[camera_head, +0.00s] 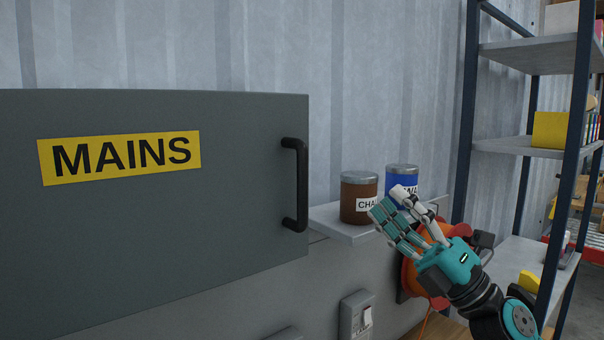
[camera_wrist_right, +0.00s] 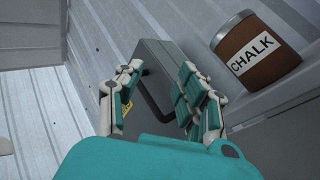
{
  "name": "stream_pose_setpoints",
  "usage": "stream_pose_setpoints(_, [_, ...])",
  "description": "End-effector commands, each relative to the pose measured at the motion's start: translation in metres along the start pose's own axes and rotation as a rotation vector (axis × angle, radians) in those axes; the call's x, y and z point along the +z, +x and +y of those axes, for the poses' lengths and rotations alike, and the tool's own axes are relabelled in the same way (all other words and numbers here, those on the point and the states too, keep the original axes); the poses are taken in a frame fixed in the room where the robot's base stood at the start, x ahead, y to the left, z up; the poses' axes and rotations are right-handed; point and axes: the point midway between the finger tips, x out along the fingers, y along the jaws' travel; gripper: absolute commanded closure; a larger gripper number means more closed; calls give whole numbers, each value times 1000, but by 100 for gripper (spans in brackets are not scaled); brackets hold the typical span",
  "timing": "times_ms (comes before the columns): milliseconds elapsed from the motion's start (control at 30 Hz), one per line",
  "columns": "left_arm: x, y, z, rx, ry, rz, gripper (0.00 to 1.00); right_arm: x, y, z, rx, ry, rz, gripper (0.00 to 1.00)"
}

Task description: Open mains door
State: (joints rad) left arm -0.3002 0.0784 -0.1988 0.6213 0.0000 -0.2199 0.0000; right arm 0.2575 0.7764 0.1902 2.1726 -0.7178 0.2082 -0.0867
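The grey mains door (camera_head: 150,250) fills the left of the head view, with a yellow MAINS label (camera_head: 120,157). It looks closed. Its black vertical handle (camera_head: 302,185) is at the door's right edge. My right gripper (camera_head: 390,206) is to the right of the handle, apart from it, in front of the cans. In the right wrist view, its fingers (camera_wrist_right: 161,72) are spread and hold nothing. The handle (camera_wrist_right: 155,103) shows beyond and between them, partly hidden by the fingers. My left gripper is in neither view.
A brown chalk can (camera_head: 359,198) and a blue can (camera_head: 401,178) stand on a small shelf (camera_head: 345,233) right of the door. An orange reel (camera_head: 411,277) and a switch (camera_head: 358,318) are below. A shelving unit (camera_head: 512,146) stands at the right.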

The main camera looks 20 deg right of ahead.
Motion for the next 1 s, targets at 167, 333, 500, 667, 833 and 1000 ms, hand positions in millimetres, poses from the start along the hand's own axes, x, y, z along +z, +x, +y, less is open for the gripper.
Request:
stream_pose_setpoints(167, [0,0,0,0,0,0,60,-17,18,64,19,-485,412,62])
stream_pose_setpoints(333, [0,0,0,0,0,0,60,-10,5,85,-86,-808,656,62])
stream_pose_setpoints(500, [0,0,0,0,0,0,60,1,-7,91,-168,-941,753,62])
stream_pose_setpoints(667, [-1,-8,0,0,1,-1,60,-2,0,88,-181,-954,767,62])
stream_pose_setpoints(833, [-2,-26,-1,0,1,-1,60,-17,24,77,-177,-950,767,62])
stream_pose_setpoints(1000, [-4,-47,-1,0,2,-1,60,-36,52,60,-175,-948,766,62])
